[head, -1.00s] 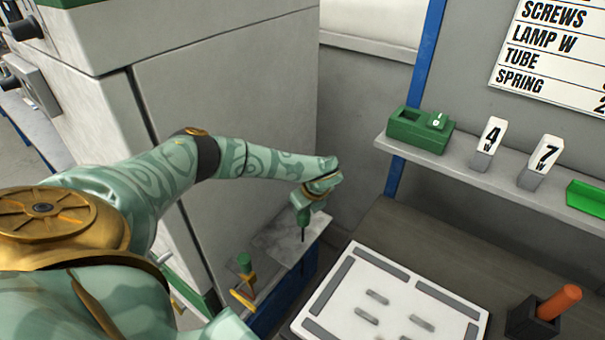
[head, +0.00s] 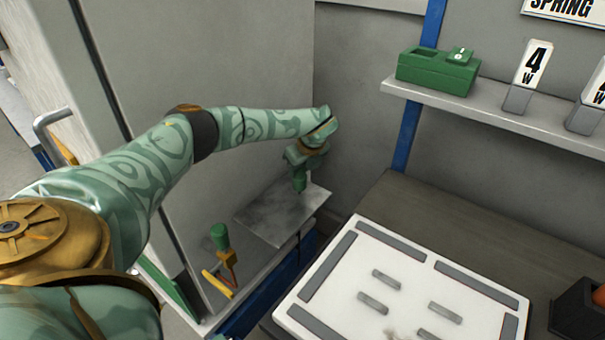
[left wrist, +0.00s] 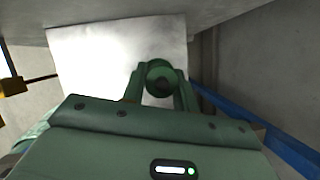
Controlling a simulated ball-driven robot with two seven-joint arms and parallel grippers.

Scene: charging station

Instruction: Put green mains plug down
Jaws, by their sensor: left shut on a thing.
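My left gripper (head: 300,172) is shut on the green mains plug (head: 300,185), just above or at the far part of a grey metal plate (head: 272,218). In the left wrist view the plug (left wrist: 160,74) shows as a round green end between the two fingers (left wrist: 160,88), with the pale plate (left wrist: 95,65) behind it. I cannot tell whether the plug touches the plate. Its lower end is hard to make out. My right gripper is not in view.
A green-handled tool (head: 220,237) stands by a yellow holder (head: 218,284) left of the plate. A tall grey cabinet (head: 215,60) rises behind my arm. A white board (head: 395,262) with grey strips lies at right. A shelf (head: 480,115) carries a green box (head: 437,72).

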